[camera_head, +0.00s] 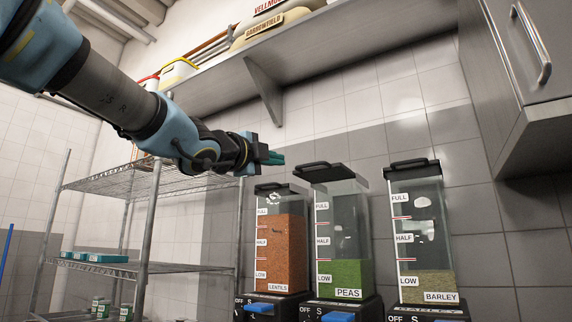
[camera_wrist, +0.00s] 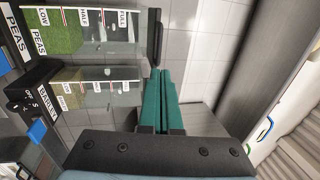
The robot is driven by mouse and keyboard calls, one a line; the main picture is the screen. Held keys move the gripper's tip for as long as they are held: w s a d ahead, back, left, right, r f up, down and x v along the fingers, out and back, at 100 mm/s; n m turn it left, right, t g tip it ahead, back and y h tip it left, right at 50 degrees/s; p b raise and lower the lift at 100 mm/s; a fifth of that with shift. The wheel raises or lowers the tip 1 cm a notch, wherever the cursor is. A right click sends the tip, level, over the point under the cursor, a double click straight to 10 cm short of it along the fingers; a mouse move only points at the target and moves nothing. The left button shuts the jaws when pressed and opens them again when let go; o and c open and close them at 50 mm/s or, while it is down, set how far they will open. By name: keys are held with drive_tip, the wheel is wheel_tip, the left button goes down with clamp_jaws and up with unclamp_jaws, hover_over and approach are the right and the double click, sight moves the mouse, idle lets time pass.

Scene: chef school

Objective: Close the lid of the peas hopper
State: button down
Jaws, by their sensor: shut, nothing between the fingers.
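The peas hopper (camera_head: 347,272) is the middle of three clear hoppers, with green peas in its lower part. Its dark lid (camera_head: 318,173) has a raised handle and lies across the top, reaching past the left edge; I cannot tell if it is fully seated. In the wrist view the peas hopper (camera_wrist: 62,32) is at upper left, its lid (camera_wrist: 155,35) a dark strip along its top end. My gripper (camera_head: 274,158) is above the lentils hopper, left of the peas lid and apart from it. Its teal fingers (camera_wrist: 163,100) are shut and empty.
The lentils hopper (camera_head: 287,240) stands left and the barley hopper (camera_head: 434,283) right, both with dark lids. A wall shelf (camera_head: 330,30) with a bracket (camera_head: 264,92) is above. A cabinet (camera_head: 545,120) hangs at right; a wire rack (camera_head: 150,182) stands at left.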

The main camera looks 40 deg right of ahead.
sight(308, 165)
drive_tip(key=p+x, duration=0.5)
drive_tip(key=x, duration=0.8)
drive_tip(key=shift+f, duration=0.1)
